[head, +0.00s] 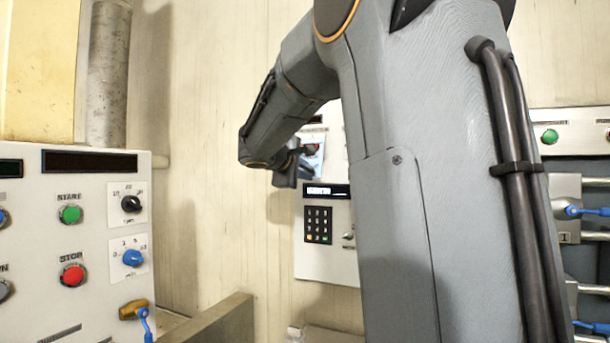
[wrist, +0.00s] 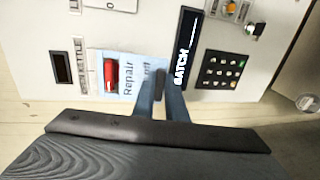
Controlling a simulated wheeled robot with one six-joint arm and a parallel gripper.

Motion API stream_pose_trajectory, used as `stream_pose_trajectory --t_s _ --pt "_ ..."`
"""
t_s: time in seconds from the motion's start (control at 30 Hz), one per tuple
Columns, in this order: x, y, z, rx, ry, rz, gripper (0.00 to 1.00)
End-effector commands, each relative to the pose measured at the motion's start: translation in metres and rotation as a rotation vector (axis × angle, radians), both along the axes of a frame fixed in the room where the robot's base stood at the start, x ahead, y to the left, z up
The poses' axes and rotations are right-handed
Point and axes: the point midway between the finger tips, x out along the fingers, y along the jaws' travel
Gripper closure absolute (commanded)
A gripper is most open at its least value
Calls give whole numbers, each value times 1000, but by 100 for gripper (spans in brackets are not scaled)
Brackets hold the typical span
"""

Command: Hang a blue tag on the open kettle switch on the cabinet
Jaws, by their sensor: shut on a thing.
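My gripper (wrist: 160,92) is shut on a light blue tag (wrist: 128,84) that reads "Repair" in the wrist view, with the rest of its text partly hidden by the fingers. The red kettle switch (wrist: 111,75) shows against the tag's far end, next to a label reading "KETTLE". The tag lies around or behind the switch lever; I cannot tell whether it hangs on it. In the head view my gripper (head: 300,168) is at the white cabinet (head: 322,262), with the tag (head: 313,162) and the red switch (head: 317,147) close by, partly covered by my arm.
The cabinet also carries a "BATCH" display (wrist: 187,45) and a black keypad (wrist: 221,70). At left in the head view stands a control panel (head: 90,220) with start and stop buttons. My arm covers much of the middle.

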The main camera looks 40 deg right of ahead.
Motion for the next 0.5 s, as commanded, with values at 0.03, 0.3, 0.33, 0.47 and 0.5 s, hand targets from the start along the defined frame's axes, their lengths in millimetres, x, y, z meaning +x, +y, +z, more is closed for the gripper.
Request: stream_pose_trajectory --t_s 0.03,0.3,0.33,0.47,0.5 --pt "0 0 0 0 0 0 100" --pt "0 0 0 0 0 0 100" --pt "0 0 0 0 0 0 100" --pt "0 0 0 0 0 0 100" --pt "0 0 0 0 0 0 85"
